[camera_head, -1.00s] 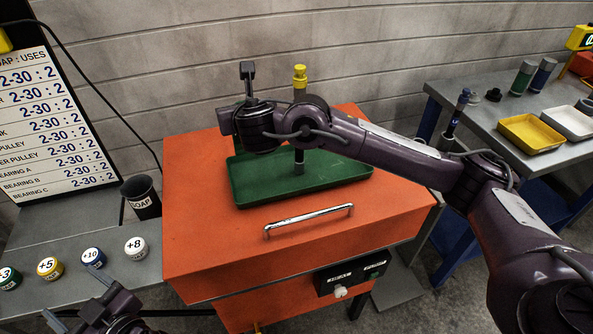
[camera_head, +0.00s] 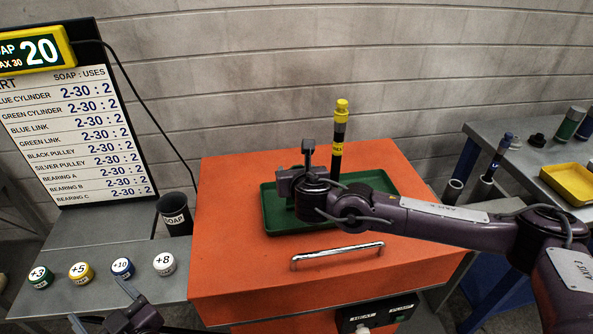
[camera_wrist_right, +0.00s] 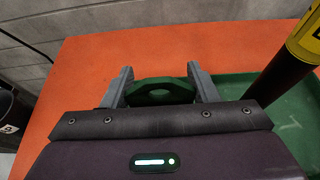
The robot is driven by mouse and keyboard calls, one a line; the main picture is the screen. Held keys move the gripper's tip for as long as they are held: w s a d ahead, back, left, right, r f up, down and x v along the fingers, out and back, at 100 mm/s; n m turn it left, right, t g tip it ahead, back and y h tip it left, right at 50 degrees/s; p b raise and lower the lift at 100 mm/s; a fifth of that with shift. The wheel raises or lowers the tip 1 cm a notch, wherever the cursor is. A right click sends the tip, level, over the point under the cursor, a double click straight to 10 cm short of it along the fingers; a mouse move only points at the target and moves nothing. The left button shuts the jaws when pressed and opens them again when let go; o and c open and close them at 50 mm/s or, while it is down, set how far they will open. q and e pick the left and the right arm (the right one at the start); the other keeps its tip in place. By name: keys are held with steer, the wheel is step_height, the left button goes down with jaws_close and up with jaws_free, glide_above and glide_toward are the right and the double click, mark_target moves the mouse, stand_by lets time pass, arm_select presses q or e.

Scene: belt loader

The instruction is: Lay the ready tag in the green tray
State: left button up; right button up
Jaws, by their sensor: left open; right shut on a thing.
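The green tray (camera_head: 392,186) lies on top of the orange cabinet. My right gripper (camera_head: 298,170) is over the tray's back left part, its forearm crossing the tray from the right. In the right wrist view, my right gripper (camera_wrist_right: 160,88) is shut on a dark green piece (camera_wrist_right: 160,93) that shows between its fingers. A dark upright rod (camera_head: 336,160) with a yellow cap and yellow label stands at the tray; the label is too small to read. I cannot make out which thing is the ready tag. My left gripper (camera_head: 103,312) is open and empty, low at the left, partly cut off.
The orange cabinet (camera_head: 235,240) has a chrome handle (camera_head: 337,250) at its front. Lettered caps, such as the white +8 cap (camera_head: 164,263), and a black soap cup (camera_head: 175,214) stand on the left bench. A yellow tray (camera_head: 570,182) lies on the right bench.

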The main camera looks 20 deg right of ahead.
steer(key=o, duration=1.2)
steer(key=shift+f, duration=0.1)
steer(key=v, duration=1.2)
